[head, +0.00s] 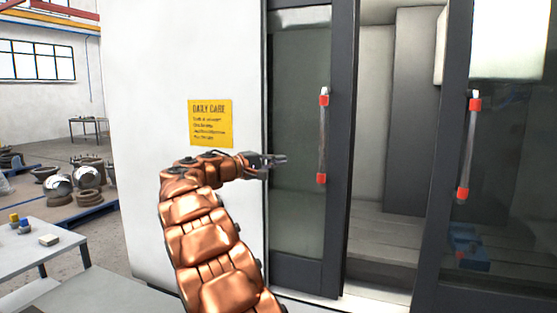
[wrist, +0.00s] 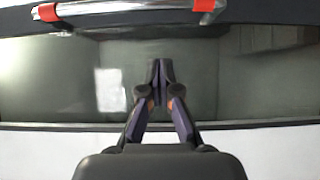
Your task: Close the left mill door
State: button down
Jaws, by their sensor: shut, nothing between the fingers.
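The left mill door (head: 290,225) is a dark-framed glass panel with a vertical metal bar handle (head: 323,137) that has red ends. An open gap to its right shows the machine's interior. My gripper (head: 284,160) is shut and empty in front of the door's glass, near its left frame edge and left of the handle, apart from it. In the wrist view my gripper's fingertips (wrist: 159,66) meet over the glass, and the handle (wrist: 130,8) runs across the top. Whether the fingertips touch the glass cannot be told.
The right mill door (head: 510,190) has a similar red-ended handle (head: 468,145). A white machine wall with a yellow sign (head: 210,123) stands left of the left door. A table (head: 35,255) with small items and a blue pallet with round parts are at the far left.

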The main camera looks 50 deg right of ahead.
jog(key=s+d+p, duration=0.3)
jog(key=s+d, duration=0.2)
jog(key=d, duration=0.3)
jog(key=shift+s+d, duration=0.25)
jog(key=shift+s, duration=0.05)
